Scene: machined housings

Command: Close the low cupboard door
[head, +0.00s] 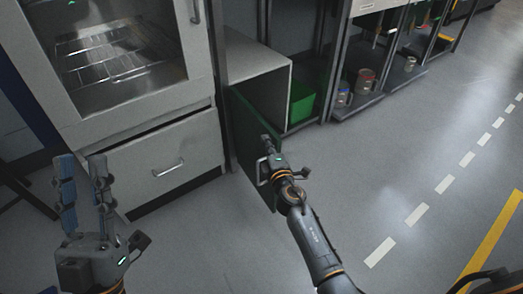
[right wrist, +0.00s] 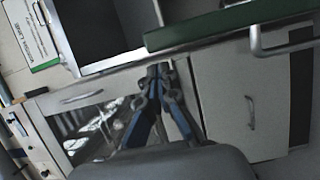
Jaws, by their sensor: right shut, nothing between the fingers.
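The low cupboard (head: 256,62) is a grey box beside the oven cabinet. Its dark green door (head: 252,128) stands open, jutting out toward me; in the right wrist view the door (right wrist: 225,28) shows as a green edge with a metal handle (right wrist: 258,46), beside the dark cupboard opening (right wrist: 88,32). My right gripper (head: 267,142) is shut and empty at the door, covering part of it; I cannot tell whether it touches. Its closed fingers also show in the right wrist view (right wrist: 156,72). My left gripper (head: 82,162) is open and empty at the left, away from the door.
A glass-fronted cabinet (head: 198,60) with a drawer (head: 140,160) stands left of the cupboard. A green bin (head: 302,98) and shelves with mugs (head: 364,82) are to the right. The grey floor (head: 375,170) at right is clear, with painted lines.

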